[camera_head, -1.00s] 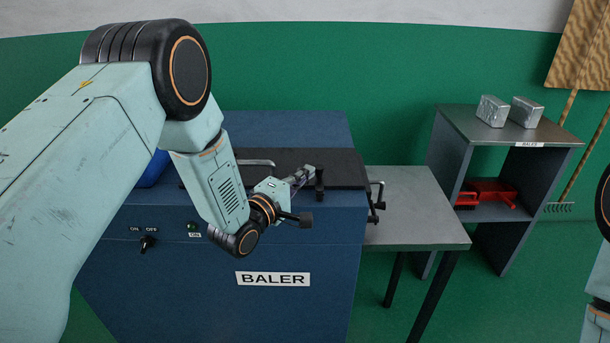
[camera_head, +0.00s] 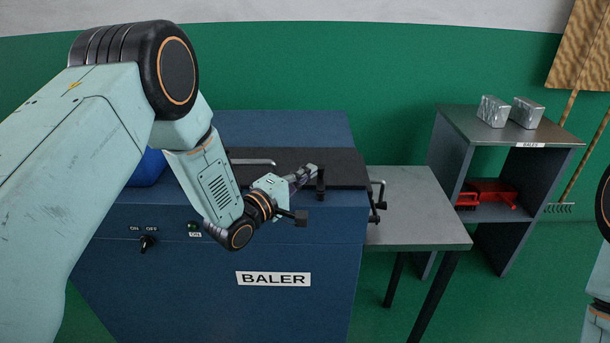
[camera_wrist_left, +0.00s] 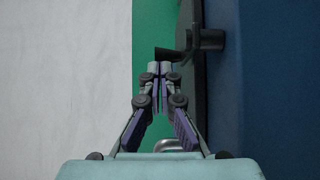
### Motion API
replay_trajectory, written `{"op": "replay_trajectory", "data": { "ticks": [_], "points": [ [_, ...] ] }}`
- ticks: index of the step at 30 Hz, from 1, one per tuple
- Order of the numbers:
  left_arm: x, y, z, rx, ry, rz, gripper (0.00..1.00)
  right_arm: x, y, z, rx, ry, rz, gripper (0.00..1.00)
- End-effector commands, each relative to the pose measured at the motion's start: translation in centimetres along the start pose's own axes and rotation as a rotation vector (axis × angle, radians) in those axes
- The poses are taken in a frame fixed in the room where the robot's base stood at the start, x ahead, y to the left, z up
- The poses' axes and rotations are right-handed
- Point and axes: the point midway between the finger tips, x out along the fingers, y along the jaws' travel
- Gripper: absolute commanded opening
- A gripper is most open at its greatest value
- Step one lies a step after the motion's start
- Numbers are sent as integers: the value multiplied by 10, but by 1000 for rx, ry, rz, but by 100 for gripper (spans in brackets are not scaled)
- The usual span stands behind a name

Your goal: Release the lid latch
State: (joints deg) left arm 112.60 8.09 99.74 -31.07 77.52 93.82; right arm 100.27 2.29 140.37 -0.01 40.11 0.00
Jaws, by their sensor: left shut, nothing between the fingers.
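The blue baler (camera_head: 220,300) stands in front of me with a dark lid (camera_head: 345,162) on top and a light handle (camera_head: 252,162) on it. A black lid latch (camera_head: 320,184) sits at the lid's front edge, near its right end. My left gripper (camera_head: 313,170) is shut and empty, its fingertips just beside the latch's upper part. In the left wrist view the shut fingertips (camera_wrist_left: 160,68) lie very close to the dark latch (camera_wrist_left: 190,45); I cannot tell whether they touch. My right gripper is out of view.
A crank (camera_head: 376,195) sticks out at the baler's right side, beside a grey table (camera_head: 425,220). A shelf (camera_head: 470,120) at right holds two silver blocks (camera_head: 510,111) on top and a red object (camera_head: 490,192) inside. An ON/OFF switch (camera_head: 147,243) is on the baler front.

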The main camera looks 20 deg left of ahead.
Motion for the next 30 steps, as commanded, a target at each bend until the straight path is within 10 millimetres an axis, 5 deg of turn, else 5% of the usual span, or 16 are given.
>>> {"op": "replay_trajectory", "data": {
  "ticks": [19, 30],
  "points": [
    [6, 0, -1, 1, -145, 3, 0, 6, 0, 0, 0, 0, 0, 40],
    [17, -1, 2, 5, -407, 2, 0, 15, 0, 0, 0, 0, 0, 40]
  ]
}}
